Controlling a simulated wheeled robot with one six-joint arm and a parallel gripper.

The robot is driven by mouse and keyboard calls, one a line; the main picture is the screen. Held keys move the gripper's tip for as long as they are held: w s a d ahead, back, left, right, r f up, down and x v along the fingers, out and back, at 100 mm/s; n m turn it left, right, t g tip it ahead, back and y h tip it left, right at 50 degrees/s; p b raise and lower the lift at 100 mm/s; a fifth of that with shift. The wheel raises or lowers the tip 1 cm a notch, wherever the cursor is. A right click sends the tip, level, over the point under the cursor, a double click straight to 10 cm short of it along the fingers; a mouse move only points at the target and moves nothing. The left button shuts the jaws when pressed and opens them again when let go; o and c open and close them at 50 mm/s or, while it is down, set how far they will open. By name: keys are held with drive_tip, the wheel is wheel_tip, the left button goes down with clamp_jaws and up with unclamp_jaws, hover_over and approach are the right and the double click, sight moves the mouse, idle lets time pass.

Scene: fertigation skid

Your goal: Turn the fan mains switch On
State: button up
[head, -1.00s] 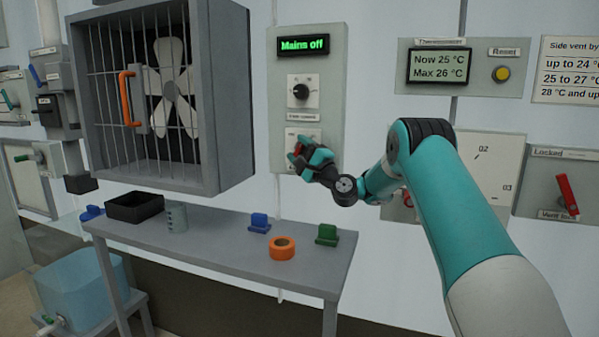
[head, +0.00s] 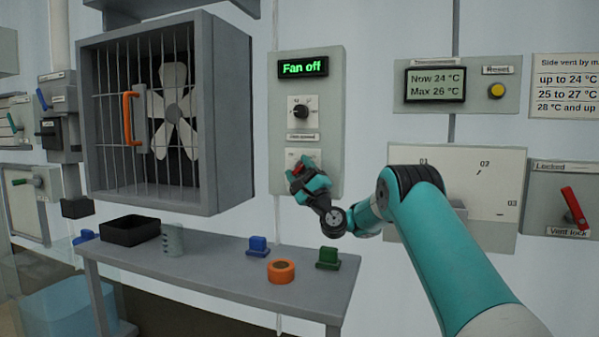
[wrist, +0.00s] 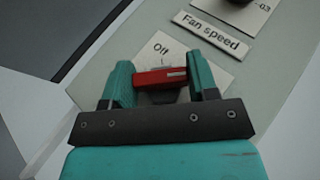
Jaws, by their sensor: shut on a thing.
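The fan mains switch is a red handle (wrist: 160,77) on a white plate low on the grey fan panel (head: 332,120). My gripper (head: 300,174) is at that plate, and in the wrist view (wrist: 160,80) its two teal fingers are shut on the red handle, one at each end. The word "Off" shows just above the handle; any other marking on the plate is hidden by my gripper. The panel's display (head: 303,67) reads "Fan off" in green. The black fan speed knob (head: 301,112) is above the switch.
The caged fan (head: 168,115) with an orange handle (head: 131,118) is to the left. Below, a grey bench (head: 215,268) holds a black tray (head: 130,231), an orange ring (head: 281,271) and blue and green blocks. A thermometer panel (head: 457,82) and a red vent lock lever (head: 574,208) are to the right.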

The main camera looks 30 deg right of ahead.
drive_tip(key=o, duration=0.9)
drive_tip(key=shift+f, duration=0.1)
drive_tip(key=b+v, duration=0.3)
drive_tip(key=b, duration=0.2)
drive_tip(key=shift+s+f, duration=0.1)
drive_tip(key=shift+f, duration=0.35)
drive_tip(key=b, duration=2)
approach(299, 172)
drive_tip(key=shift+s+a+r+v, duration=0.25)
drive_tip(key=shift+a+v, duration=0.05)
drive_tip(key=shift+v, duration=3.2)
drive_tip(key=shift+d, duration=0.45)
drive_tip(key=shift+a, duration=0.1)
